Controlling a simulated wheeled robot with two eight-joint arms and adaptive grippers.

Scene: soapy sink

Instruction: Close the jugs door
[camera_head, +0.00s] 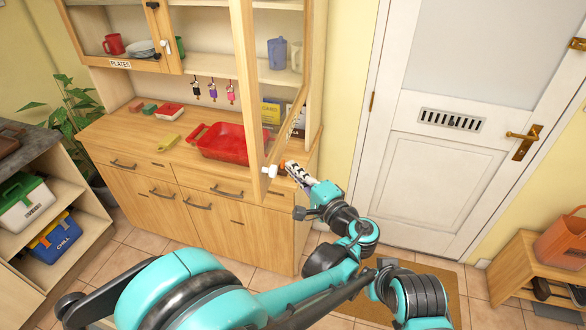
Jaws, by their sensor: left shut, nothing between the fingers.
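The jugs door (250,110) is a wood-framed door of the upper cabinet, standing open towards me. Its free edge shows as a tall post, with a pale knob (268,171) near the bottom. Through the door frame I see a blue jug (277,52) and a beige jug (296,56) on the shelf. My left gripper (286,167) is shut and empty, just right of the knob and the door's lower end. I cannot tell whether it touches the door. My right gripper is not in view.
A red dish rack (222,143) and small items sit on the counter (130,128). The plates door (118,38) is at upper left. A white room door (430,150) stands at right, and a low bench (520,262) holds an orange basket. Tiled floor lies between.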

